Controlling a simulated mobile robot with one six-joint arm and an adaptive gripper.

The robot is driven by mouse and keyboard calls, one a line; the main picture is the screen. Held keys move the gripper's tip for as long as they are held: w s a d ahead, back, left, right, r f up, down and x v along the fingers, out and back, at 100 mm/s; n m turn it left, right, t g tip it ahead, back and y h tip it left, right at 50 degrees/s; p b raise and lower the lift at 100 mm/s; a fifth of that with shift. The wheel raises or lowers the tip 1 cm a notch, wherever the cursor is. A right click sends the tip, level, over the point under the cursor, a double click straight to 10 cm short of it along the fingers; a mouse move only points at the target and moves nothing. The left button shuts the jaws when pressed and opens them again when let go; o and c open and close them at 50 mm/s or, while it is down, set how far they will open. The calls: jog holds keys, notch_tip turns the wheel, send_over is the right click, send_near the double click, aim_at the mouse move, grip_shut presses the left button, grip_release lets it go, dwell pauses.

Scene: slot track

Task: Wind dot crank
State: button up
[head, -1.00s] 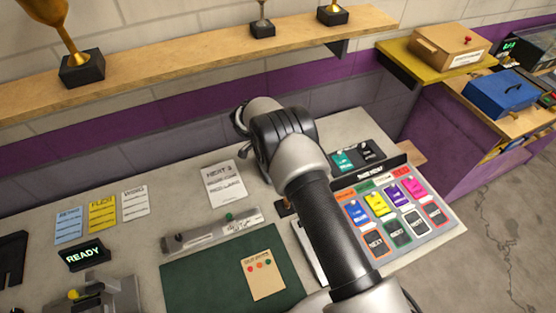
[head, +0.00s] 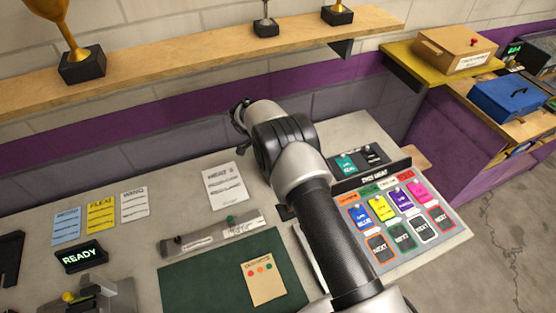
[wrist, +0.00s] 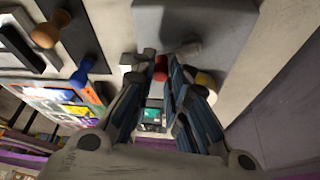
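In the wrist view, the two dark fingers of my gripper (wrist: 162,62) reach toward a grey block (wrist: 195,30). A small red knob (wrist: 160,68) shows between the fingertips, with little gap on either side. I cannot tell whether the fingers touch it. A shiny rounded grey part (wrist: 183,49) lies just beyond the tips. A yellowish round piece (wrist: 206,82) is partly hidden behind the right finger. I see no dot mark or clear crank arm. In the head view, my arm hides the fingers and the area around them.
An orange-tan knob (wrist: 46,34) and a blue knob (wrist: 82,73) stand left in the wrist view. In the head view, a coloured card board (head: 405,220), a green mat (head: 215,275) and a READY sign (head: 80,256) are on the bench. A trophy shelf (head: 190,62) runs above.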

jog(key=o, duration=0.4)
jog(key=shift+r, duration=0.1)
jog(key=v, duration=1.2)
jog(key=shift+d, duration=0.1)
